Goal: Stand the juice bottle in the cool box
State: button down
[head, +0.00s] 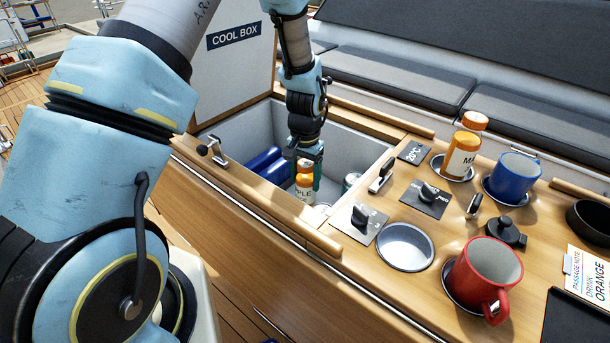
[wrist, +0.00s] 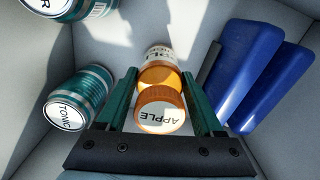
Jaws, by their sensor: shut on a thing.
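The juice bottle (head: 305,186) is orange with a white label, partly readable as "PLE". In the wrist view the bottle (wrist: 160,77) has an orange cap marked "APPLE". My gripper (head: 306,165) reaches down inside the open cool box (head: 352,150), its fingers on either side of the bottle. In the wrist view my gripper (wrist: 162,88) is shut on the bottle. The bottle looks about upright, inside the box walls. I cannot tell whether its base touches the box floor, since the front rim hides the lower part.
Blue blocks (wrist: 255,65) lie beside the bottle in the box. The lid (head: 228,65) is raised. The counter holds another orange bottle (head: 461,155), a blue mug (head: 514,176), a red mug (head: 484,272) and an empty round recess (head: 405,247).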

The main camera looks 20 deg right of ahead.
jog(key=shift+c, duration=0.2)
grip_release()
jog(key=shift+f, duration=0.1)
notch_tip(320, 180, up, 12)
jog(key=b, duration=0.3)
jog(key=shift+b, duration=0.35)
dwell(0.5)
